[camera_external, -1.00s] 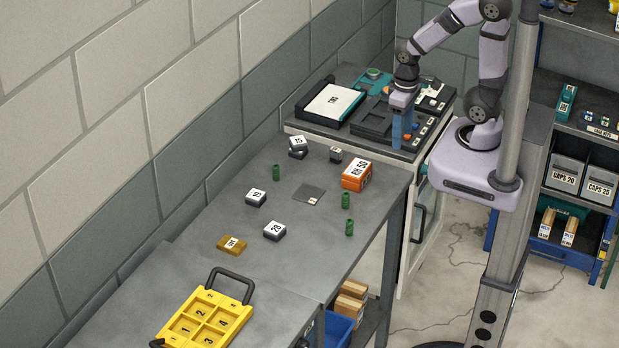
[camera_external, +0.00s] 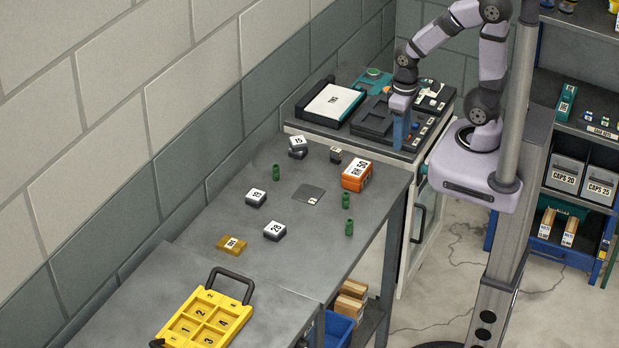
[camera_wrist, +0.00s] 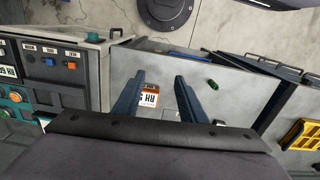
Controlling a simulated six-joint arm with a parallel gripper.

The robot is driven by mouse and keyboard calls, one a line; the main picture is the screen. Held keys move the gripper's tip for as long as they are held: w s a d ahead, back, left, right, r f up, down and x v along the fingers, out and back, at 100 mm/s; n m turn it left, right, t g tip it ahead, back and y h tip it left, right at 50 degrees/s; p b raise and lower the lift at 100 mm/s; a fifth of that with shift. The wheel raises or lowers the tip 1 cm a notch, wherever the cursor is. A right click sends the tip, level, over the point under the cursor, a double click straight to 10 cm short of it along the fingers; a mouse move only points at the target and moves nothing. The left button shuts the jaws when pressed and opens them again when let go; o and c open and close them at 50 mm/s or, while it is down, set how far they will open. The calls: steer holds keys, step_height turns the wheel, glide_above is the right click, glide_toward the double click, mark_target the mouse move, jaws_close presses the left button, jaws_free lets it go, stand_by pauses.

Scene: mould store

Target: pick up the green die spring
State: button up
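Three green die springs stand on the grey bench: one (camera_external: 277,172) at the left, one (camera_external: 345,200) near the right edge beside the orange box, and one (camera_external: 349,228) nearer the front. In the wrist view one green spring (camera_wrist: 211,84) shows to the right of my fingers; I cannot tell which it is. My gripper (camera_external: 401,140) points down over the cabinet top, away from the springs. In the wrist view my gripper (camera_wrist: 159,77) is open, its fingers apart with nothing held between them.
An orange box (camera_external: 357,176) stands on the bench near the springs. White-topped blocks (camera_external: 256,198), a small grey plate (camera_external: 309,195), a brass block (camera_external: 231,245) and a yellow tray (camera_external: 248,316) are further left and front. A cabinet with trays (camera_external: 330,103) is at the back.

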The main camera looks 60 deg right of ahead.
steer(key=s+a+f+n+g+b, duration=0.1)
steer(key=s+a+f+n+b, duration=0.15)
steer(key=a+f+b, duration=0.4)
steer(key=n+b, duration=0.2)
steer(key=b, duration=0.1)
glide_toward(350, 220)
steer(key=shift+h, duration=0.4)
steer(key=s+d+f, duration=0.1)
steer(key=f, duration=0.1)
steer(key=s+d+f, duration=0.1)
steer(key=s+f, duration=0.1)
steer(key=s+d+f, duration=0.1)
steer(key=s+f, duration=0.1)
steer(key=shift+s+d, duration=0.15)
steer(key=shift+s, duration=0.1)
steer(key=w+a+m, duration=0.1)
steer(key=w+a+r+m, duration=0.1)
steer(key=w+m, duration=0.1)
steer(key=w+a+r+m, duration=0.1)
steer(key=m, duration=0.1)
steer(key=shift+w+t+y+p, duration=0.25)
steer(key=shift+t+y+p, duration=0.05)
steer(key=shift+t+y, duration=0.1)
steer(key=shift+w+a+m, duration=0.1)
steer(key=shift+w+m, duration=0.05)
steer(key=shift+m, duration=0.6)
steer(key=m, duration=0.3)
steer(key=shift+f, duration=0.1)
